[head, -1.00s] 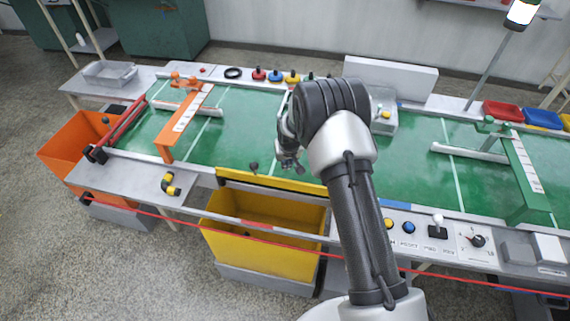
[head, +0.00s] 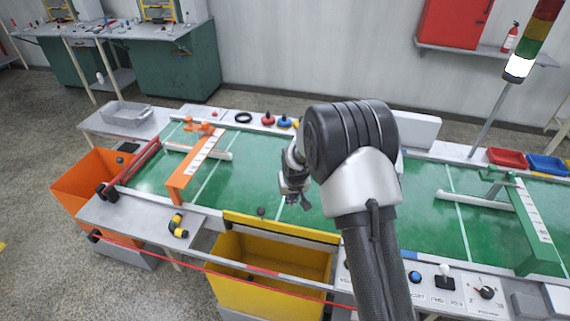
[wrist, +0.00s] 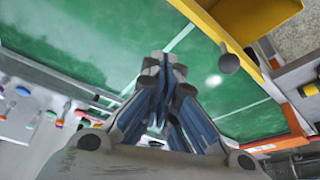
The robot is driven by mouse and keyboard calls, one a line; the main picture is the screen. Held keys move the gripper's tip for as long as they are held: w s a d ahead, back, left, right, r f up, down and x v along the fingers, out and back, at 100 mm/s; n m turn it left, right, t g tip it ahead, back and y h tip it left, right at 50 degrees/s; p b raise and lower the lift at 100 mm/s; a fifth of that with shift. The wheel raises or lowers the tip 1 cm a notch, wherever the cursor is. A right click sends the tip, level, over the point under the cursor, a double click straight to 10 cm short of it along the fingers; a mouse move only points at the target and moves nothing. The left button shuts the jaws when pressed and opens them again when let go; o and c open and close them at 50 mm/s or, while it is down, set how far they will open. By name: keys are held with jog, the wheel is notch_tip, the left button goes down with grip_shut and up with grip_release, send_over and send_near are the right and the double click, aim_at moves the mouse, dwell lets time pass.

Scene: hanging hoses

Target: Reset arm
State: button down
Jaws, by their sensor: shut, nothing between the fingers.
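My gripper (head: 294,203) hangs over the green table (head: 238,165), left of my arm's upper joint in the head view. In the wrist view my gripper (wrist: 166,62) shows its fingers together with nothing between them, pointing toward the green surface. My arm hides part of the table's middle in the head view.
A yellow bin (head: 270,268) stands in front of the table and an orange bin (head: 85,180) at its left end. An orange gate (head: 178,180) and a green gate (head: 535,225) cross the table. A signal tower (head: 525,45) rises at the back right.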

jog(key=s+d+r, duration=0.2)
jog(key=s+r, duration=0.6)
jog(key=r, duration=0.4)
jog(key=s+d+r, duration=0.2)
jog(key=s+r, duration=0.5)
jog(key=r, duration=0.5)
jog(key=s+d+r, duration=0.1)
jog(key=s+r, duration=0.1)
jog(key=s, duration=1)
jog(key=s+d+r, duration=0.1)
jog(key=s+r, duration=0.1)
jog(key=s, duration=1)
jog(key=shift+s+r+m+t, duration=0.25)
jog(key=shift+s+m+t, duration=0.05)
jog(key=shift+m, duration=0.1)
